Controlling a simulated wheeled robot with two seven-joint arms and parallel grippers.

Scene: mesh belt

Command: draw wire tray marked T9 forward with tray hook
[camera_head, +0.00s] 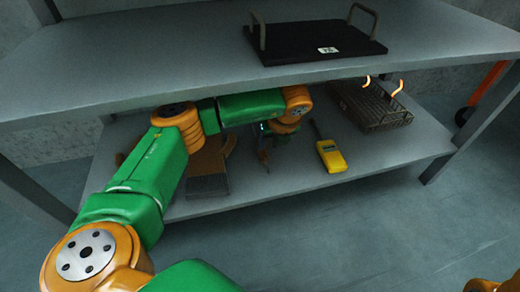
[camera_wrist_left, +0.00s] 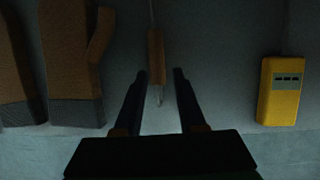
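The wire tray (camera_head: 372,108), a dark mesh basket with glowing orange handles, sits on the lower shelf at the right. I cannot read a mark on it. The tray hook (camera_wrist_left: 156,58) has a brown handle and a thin metal rod, and lies on the lower shelf in the left wrist view. My left gripper (camera_wrist_left: 160,74) is open, its two dark fingers on either side of the handle's near end with gaps at both sides. In the head view my left gripper (camera_head: 265,158) is low over the lower shelf, left of the wire tray. My right gripper is out of view.
A yellow handheld device (camera_head: 331,156) with an antenna lies between my left gripper and the wire tray. Brown mitts (camera_head: 208,172) lie at the left. The upper shelf (camera_head: 150,60) overhangs, bearing a black tray (camera_head: 290,42) with handles and an unreadable tag.

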